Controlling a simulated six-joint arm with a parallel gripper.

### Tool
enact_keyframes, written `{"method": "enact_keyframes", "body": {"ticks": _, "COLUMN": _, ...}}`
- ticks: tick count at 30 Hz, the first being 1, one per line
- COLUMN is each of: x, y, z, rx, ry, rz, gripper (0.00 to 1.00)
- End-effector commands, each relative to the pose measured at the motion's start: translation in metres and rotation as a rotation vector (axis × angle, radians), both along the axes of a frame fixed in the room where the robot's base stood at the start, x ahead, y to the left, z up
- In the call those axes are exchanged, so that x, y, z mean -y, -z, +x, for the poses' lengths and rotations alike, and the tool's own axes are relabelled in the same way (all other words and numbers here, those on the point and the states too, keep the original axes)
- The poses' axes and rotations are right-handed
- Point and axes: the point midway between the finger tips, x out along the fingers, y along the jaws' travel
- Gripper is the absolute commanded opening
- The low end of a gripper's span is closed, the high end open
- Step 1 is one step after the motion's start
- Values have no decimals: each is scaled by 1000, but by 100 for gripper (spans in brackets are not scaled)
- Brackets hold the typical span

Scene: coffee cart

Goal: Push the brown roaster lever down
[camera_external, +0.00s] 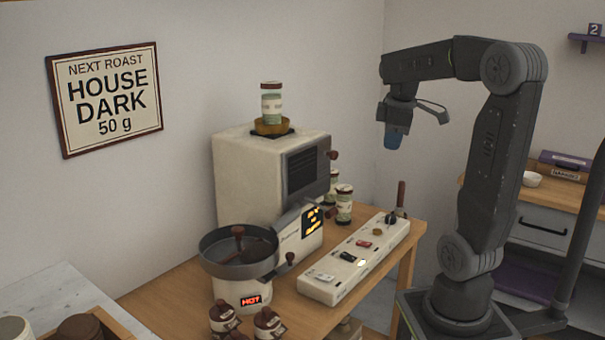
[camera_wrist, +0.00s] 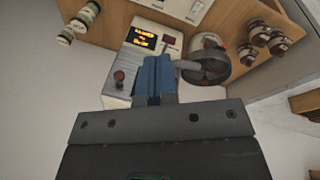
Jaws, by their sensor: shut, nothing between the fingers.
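The cream roaster (camera_external: 245,175) stands on the wooden cart, with a lit display on its front. A brown knob-ended lever (camera_external: 333,155) sticks out high on its front and also shows in the wrist view (camera_wrist: 119,77), left of my fingers. Another dark lever with a brown knob (camera_external: 290,258) is by the round pan. I cannot tell for certain which is the task's lever. The fingers (camera_wrist: 154,76) touch nothing and partly cover the roaster in the wrist view.
The round pan (camera_external: 215,262) is in front. Air around my gripper is clear.

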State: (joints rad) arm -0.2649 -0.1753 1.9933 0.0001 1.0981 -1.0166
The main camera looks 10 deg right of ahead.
Motion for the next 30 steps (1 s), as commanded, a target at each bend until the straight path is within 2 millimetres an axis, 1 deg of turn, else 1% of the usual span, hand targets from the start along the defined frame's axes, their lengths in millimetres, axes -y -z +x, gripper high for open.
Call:
{"method": "enact_keyframes", "body": {"ticks": 1, "x": -19, "y": 5, "z": 17, "rx": -32, "ry": -159, "rz": -35, "gripper": 0}}
{"method": "enact_keyframes", "body": {"ticks": 3, "x": -43, "y": 12, "z": 36, "rx": -65, "ry": -378, "rz": -77, "gripper": 0}}
{"method": "enact_keyframes", "body": {"ticks": 6, "x": -74, "y": 23, "z": 56, "rx": -106, "ry": -653, "rz": -121, "gripper": 0}}
{"method": "enact_keyframes", "body": {"ticks": 9, "x": -98, "y": 34, "z": 70, "rx": -135, "ry": -864, "rz": -148, "gripper": 0}}
{"method": "enact_keyframes", "body": {"ticks": 12, "x": -114, "y": 42, "z": 77, "rx": -152, "ry": -999, "rz": -163, "gripper": 0}}
{"method": "enact_keyframes", "body": {"ticks": 15, "x": -121, "y": 46, "z": 79, "rx": -160, "ry": -1063, "rz": -169, "gripper": 0}}
{"method": "enact_keyframes", "body": {"ticks": 17, "x": -122, "y": 50, "z": 80, "rx": -162, "ry": -1074, "rz": -170, "gripper": 0}}
{"method": "enact_keyframes", "body": {"ticks": 20, "x": -121, "y": 60, "z": 79, "rx": -165, "ry": -1074, "rz": -169, "gripper": 0}}
{"method": "enact_keyframes", "body": {"ticks": 23, "x": -121, "y": 77, "z": 79, "rx": -165, "ry": -1073, "rz": -170, "gripper": 0}}
{"method": "enact_keyframes", "body": {"ticks": 30, "x": -121, "y": 127, "z": 79, "rx": -167, "ry": -1072, "rz": -169, "gripper": 0}}
